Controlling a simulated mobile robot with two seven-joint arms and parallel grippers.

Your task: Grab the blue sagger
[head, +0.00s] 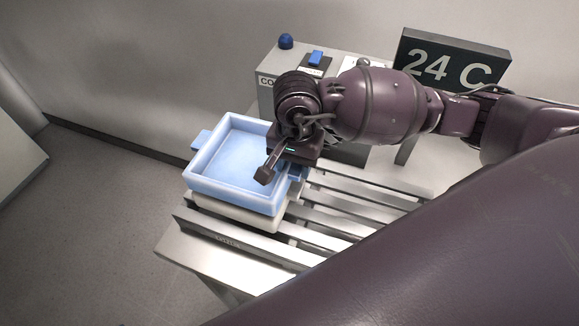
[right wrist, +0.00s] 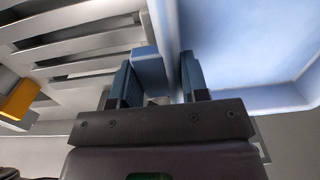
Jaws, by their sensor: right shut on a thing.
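The blue sagger (head: 230,192) is a light blue open tray at the left end of the slatted conveyor in the head view. It looks empty. It sits on top of a cream-coloured tray of similar outline. My right gripper (head: 281,173) is at its right side and shut on it. In the right wrist view the two fingers (right wrist: 157,80) straddle the sagger's right wall and its blue side tab (right wrist: 147,68). The sagger's pale blue inside (right wrist: 245,50) fills the upper right there. Exact finger contact is hard to see. My left gripper is out of view.
The cream tray (head: 240,215) lies on the conveyor's metal slats (head: 330,215). Behind stand a grey control box (head: 266,97) with blue buttons and a dark "24 C" sign (head: 455,62). An orange block (right wrist: 18,100) shows in the wrist view. Floor is clear at left.

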